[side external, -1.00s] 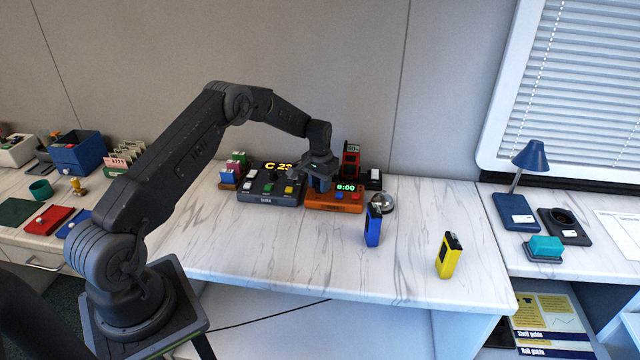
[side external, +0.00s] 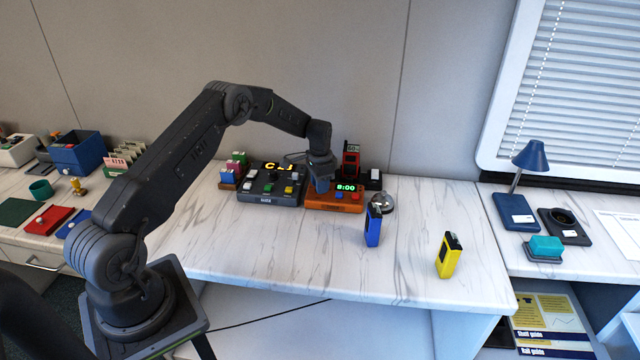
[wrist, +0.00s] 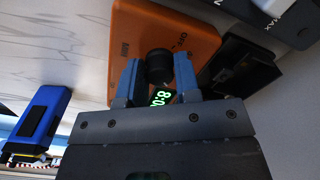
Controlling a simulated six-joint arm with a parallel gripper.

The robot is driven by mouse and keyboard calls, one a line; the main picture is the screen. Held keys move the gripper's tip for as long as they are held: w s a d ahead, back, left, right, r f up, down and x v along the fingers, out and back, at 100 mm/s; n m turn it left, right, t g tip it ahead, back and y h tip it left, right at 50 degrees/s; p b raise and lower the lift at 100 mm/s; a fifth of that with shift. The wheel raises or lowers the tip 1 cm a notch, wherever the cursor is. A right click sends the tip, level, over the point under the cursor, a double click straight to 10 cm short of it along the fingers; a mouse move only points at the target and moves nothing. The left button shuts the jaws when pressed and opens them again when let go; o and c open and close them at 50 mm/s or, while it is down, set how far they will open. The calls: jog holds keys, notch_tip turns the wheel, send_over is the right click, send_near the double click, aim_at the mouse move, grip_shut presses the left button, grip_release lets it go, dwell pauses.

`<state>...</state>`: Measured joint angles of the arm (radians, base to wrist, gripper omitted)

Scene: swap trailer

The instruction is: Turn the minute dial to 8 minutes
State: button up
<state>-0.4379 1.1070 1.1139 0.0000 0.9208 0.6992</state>
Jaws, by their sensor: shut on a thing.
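The orange timer box (side external: 335,207) sits on the white marbled desk, and its green display (side external: 346,187) reads 8:00. In the wrist view the orange box (wrist: 140,35) fills the upper middle, with its black minute dial (wrist: 159,66) between my blue fingers. My gripper (wrist: 157,80) is shut on the dial, one finger on each side. The display also shows in the wrist view (wrist: 161,97), partly hidden by my gripper. In the side view my gripper (side external: 321,186) covers the dial.
A dark console (side external: 268,199) with coloured buttons stands directly left of the timer. A silver bell (side external: 382,202) is just to its right, with a red device (side external: 351,160) behind. A blue handset (side external: 373,226) and a yellow handset (side external: 448,255) stand in front. The desk's front is clear.

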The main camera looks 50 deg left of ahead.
dwell(0.3)
jog(key=o, duration=0.9)
notch_tip(320, 180, up, 14)
jog(key=shift+f, duration=0.1)
